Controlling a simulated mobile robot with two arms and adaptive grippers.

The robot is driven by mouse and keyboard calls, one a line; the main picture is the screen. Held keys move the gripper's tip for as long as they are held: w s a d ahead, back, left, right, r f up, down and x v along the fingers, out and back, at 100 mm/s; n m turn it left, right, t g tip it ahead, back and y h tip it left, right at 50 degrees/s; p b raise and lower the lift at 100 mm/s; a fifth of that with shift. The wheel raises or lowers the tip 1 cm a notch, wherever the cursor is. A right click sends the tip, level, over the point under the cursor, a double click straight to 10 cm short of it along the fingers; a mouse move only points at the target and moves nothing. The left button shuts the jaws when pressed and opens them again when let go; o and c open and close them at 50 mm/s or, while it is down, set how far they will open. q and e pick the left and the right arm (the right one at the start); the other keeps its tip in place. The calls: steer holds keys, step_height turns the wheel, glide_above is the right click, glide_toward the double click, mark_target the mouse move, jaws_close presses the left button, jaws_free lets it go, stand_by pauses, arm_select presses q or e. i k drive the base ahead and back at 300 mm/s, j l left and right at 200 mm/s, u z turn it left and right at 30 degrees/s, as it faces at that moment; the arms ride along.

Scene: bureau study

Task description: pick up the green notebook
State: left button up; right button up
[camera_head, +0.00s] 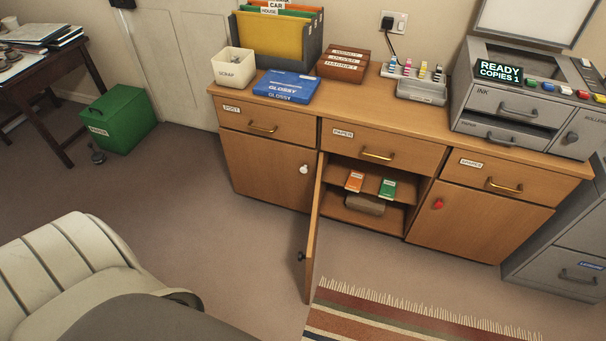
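The green notebook (388,189) lies on the upper shelf inside the open middle compartment of the wooden sideboard. An orange notebook (354,181) lies to its left on the same shelf, with a small gap between them. Both carry small white labels, too small to read. The compartment's door (311,235) stands open, swung out toward me on the left side. Neither of my grippers is in view.
A brown bundle (365,205) lies on the lower shelf. A striped fringed rug (400,322) covers the floor in front. A cream chair (75,270) stands at the lower left. A green bin (118,118) stands further back. The floor left of the open door is clear.

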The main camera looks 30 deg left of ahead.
mark_target(388, 188)
steer(key=j, duration=0.65)
steer(key=i+j, duration=0.15)
steer(key=j, duration=1.15)
steer(key=i+z, duration=0.05)
